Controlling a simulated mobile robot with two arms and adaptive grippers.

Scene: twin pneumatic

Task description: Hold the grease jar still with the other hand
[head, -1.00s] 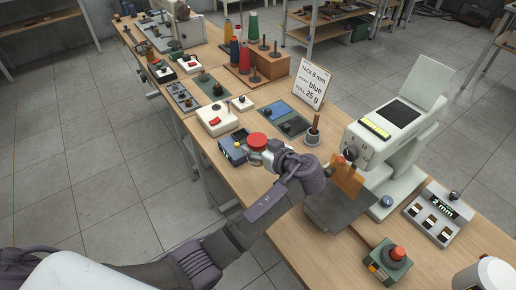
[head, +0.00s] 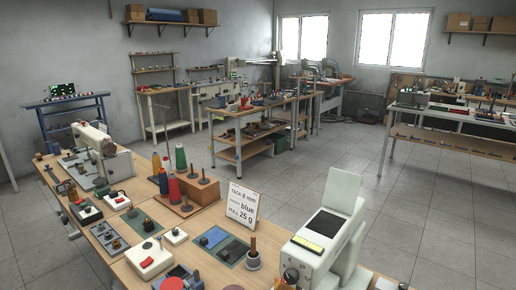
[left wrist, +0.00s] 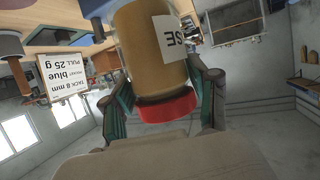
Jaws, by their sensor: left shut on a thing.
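The grease jar (left wrist: 158,55) is tan with a red lid and a white label on its side, partly readable. It fills the top middle of the left wrist view, which is upside down. My left gripper (left wrist: 162,80) is shut on the jar, one finger on each side near the lid. My right gripper is in neither view.
A white box with a red button (head: 148,258) stands close to the lid. The sign (head: 242,204), blue mat (head: 220,246), thread spools (head: 181,160) and a pale machine (head: 325,232) stand on the same wooden bench. Other benches and grey floor lie beyond.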

